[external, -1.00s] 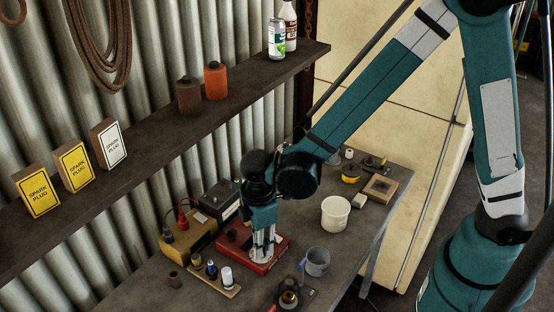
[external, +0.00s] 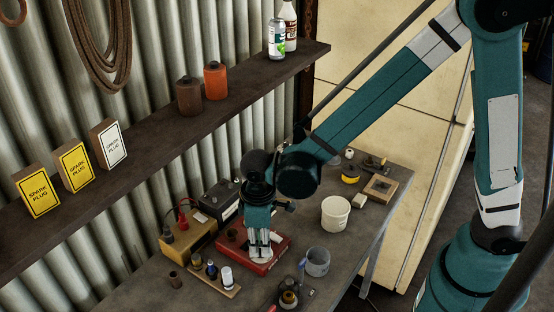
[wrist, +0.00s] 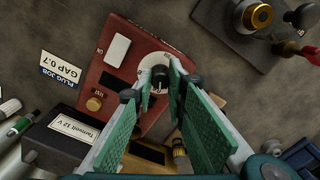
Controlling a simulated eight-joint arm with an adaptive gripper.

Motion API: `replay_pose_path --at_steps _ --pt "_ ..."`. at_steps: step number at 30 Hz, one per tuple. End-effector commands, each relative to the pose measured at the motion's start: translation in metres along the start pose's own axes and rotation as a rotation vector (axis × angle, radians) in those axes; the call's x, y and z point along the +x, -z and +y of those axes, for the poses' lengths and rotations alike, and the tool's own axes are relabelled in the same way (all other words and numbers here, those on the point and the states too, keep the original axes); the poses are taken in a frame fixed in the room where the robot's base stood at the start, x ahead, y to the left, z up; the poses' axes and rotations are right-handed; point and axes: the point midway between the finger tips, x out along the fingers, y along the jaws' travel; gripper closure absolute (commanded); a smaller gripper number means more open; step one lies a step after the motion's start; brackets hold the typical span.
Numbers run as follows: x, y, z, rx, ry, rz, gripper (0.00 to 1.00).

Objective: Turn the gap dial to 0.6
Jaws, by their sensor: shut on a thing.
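The red tester box (external: 277,243) lies on the bench, and its face fills the middle of the wrist view (wrist: 108,85). Its gap dial has a pale round scale plate (wrist: 181,66) with a dark knob (wrist: 159,78) at its middle. My gripper (external: 261,250) points straight down over the box. In the wrist view my gripper's fingertips (wrist: 160,80) are closed around the knob. The fingers hide part of the scale, and its markings are too small to read. A card (wrist: 62,68) beside the box reads "PLUG JOB GAP 0.7".
A black battery (external: 220,200) and a tan unit with cables (external: 188,235) stand behind the box. A wooden strip with small bottles (external: 217,280) is in front left. A grey mug (external: 317,262) and white tub (external: 335,213) stand to the right.

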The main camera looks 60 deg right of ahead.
Motion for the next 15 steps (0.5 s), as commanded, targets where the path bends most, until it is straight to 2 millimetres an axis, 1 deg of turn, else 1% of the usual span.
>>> replay_pose_path --at_steps 6,15 --pt "0.0005 -0.0002 -0.0006 0.095 0.001 0.0 0.97" --pt "-0.0003 -0.0001 -0.0007 0.128 0.001 0.0 0.97"
